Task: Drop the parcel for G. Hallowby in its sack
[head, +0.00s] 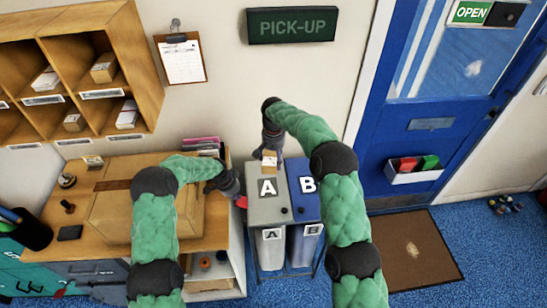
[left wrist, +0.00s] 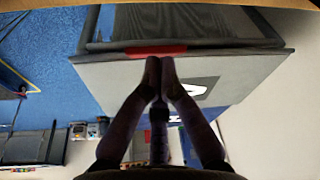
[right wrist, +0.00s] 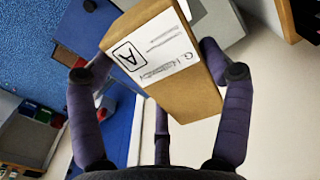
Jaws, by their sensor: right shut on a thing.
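The parcel (right wrist: 165,60) is a small brown box. Its white label shows an A and a name starting "G. H". My right gripper (right wrist: 165,72) is shut on it, fingers on both sides. In the head view the parcel (head: 269,154) is above the back edge of the grey lid marked A (head: 266,207). This lid tops the grey sack A (head: 271,252) and looks down; the sack's inside is hidden. My left gripper (left wrist: 160,65) is shut and empty, fingertips beside the red tab (left wrist: 150,51) on the lid's edge. I cannot tell whether they touch.
The blue lid marked B (head: 304,188) stands right beside A. A wooden counter with a large carton (head: 110,215) is at left, below pigeonhole shelves (head: 85,60). A blue door (head: 440,130) and brown mat (head: 410,250) are at right.

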